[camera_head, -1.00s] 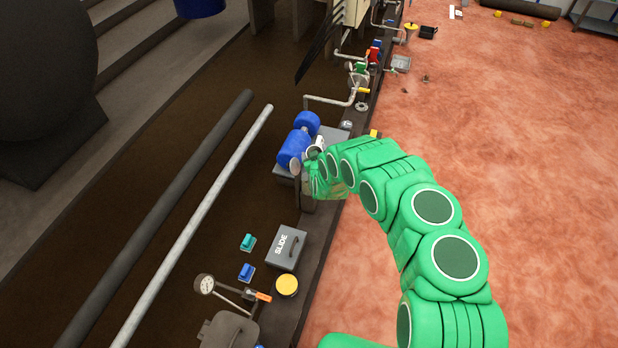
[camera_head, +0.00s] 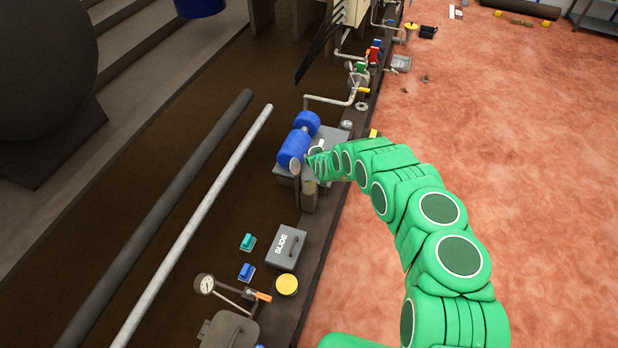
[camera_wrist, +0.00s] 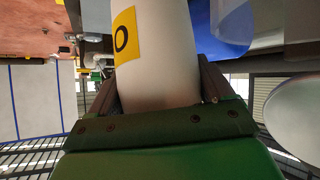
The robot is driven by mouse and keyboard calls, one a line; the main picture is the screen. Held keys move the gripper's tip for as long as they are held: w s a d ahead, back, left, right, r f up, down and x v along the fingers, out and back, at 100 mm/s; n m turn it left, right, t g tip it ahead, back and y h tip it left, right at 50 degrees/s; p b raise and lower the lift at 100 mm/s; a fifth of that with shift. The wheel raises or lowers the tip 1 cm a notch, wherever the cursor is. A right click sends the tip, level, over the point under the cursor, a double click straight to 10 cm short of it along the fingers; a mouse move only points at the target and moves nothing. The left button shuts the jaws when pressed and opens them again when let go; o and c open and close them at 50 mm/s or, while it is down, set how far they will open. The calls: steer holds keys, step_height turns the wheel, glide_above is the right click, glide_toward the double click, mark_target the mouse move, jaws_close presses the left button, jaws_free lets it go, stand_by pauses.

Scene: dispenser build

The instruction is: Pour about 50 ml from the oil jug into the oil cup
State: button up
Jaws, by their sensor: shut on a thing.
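My gripper (camera_head: 320,164) is beside the blue rounded machine in the head view. In the wrist view its dark jaws are shut around a white cylinder with a yellow label reading "O" (camera_wrist: 160,60), which looks like the oil jug. The jug lies at a slant across the wrist view; its mouth is out of frame. In the head view only a small white part of it (camera_head: 317,146) shows above the gripper. A small upright grey cylinder (camera_head: 309,195) stands just below the gripper in the picture; I cannot tell whether it is the oil cup. No oil stream is visible.
The blue machine (camera_head: 296,148) sits on a grey block close left of my gripper. A grey box marked SLIDE (camera_head: 287,246), a yellow-topped round part (camera_head: 287,285) and a gauge (camera_head: 205,284) stand nearer.

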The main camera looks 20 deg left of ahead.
steer(key=shift+w+g, duration=0.4)
steer(key=shift+w, duration=0.1)
steer(key=shift+w+f+m+g, duration=0.25)
steer(key=shift+w+m+g, duration=0.05)
steer(key=shift+g, duration=0.2)
steer(key=shift+w+g, duration=0.15)
steer(key=shift+g, duration=0.15)
